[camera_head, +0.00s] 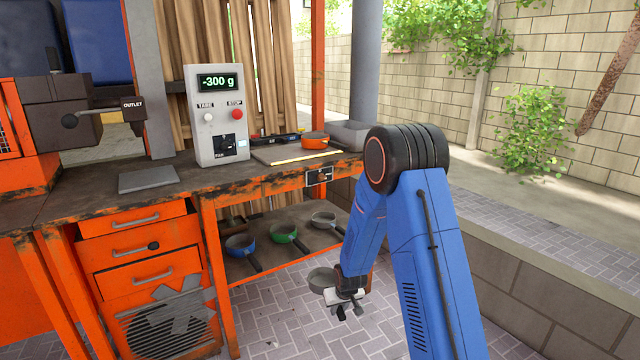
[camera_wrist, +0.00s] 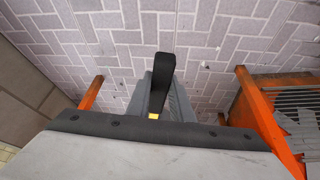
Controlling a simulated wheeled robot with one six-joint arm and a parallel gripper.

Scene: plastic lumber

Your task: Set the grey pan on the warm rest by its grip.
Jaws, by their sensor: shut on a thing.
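A grey pan (camera_head: 322,279) is at my gripper (camera_head: 347,304), below the bench's right end and in front of the lower shelf. My gripper is shut on its handle, and the jaws hide part of that grip. In the wrist view a dark handle (camera_wrist: 161,85) stands out over the paved floor. On the bench top a flat plate with a yellow strip (camera_head: 292,157) may be the warm rest; I cannot tell for sure. An orange pan (camera_head: 315,141) sits at its back right.
The lower shelf (camera_head: 262,265) holds a blue pan (camera_head: 240,244), a green pan (camera_head: 284,233) and a pale pan (camera_head: 325,219). A scale box (camera_head: 217,115) reading -300 g stands on the bench, with a flat grey plate (camera_head: 148,179) to its left. A low wall (camera_head: 545,285) runs at right.

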